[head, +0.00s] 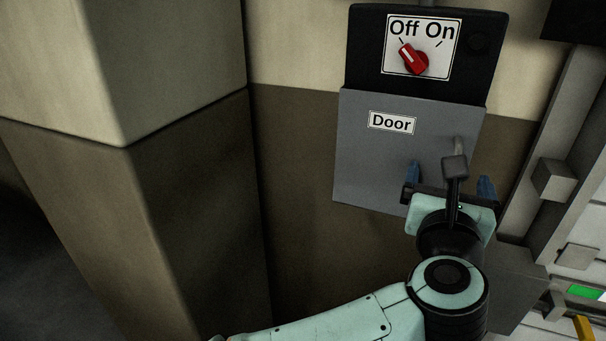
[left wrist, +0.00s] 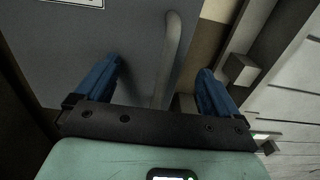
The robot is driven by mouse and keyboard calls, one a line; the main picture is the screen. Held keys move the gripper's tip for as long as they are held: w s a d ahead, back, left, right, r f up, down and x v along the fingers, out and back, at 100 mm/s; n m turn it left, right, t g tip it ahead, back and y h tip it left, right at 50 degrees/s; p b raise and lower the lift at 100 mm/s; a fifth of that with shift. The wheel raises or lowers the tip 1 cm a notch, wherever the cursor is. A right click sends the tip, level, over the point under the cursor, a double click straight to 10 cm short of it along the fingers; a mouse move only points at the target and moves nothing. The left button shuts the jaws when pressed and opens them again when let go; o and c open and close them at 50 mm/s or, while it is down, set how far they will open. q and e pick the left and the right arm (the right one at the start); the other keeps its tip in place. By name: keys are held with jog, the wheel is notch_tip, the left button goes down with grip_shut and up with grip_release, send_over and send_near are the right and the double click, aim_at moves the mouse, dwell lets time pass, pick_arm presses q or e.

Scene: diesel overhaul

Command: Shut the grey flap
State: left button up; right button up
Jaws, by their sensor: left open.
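The grey flap (head: 378,160) with the label "Door" hangs below a black switch box (head: 365,65) on the wall. A grey bar handle stands on its right side, and it also shows in the left wrist view (left wrist: 172,55). My left gripper (head: 450,178) is in front of the flap's lower right part. Its blue fingers are open, one on each side of the handle in the left wrist view (left wrist: 158,88). I cannot tell whether they touch it. The flap's lower right corner is hidden behind the gripper. My right gripper is not in view.
A red switch knob (head: 413,59) on the box points toward "Off". A beige and brown pillar (head: 190,190) stands at the left. Grey metal framing with blocks (head: 553,180) runs close by at the right.

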pick_arm(q)
jog(key=shift+s, duration=0.15)
jog(key=b+v, duration=0.3)
jog(key=v, duration=0.3)
jog(key=shift+s, duration=0.4)
jog(key=shift+a, duration=0.15)
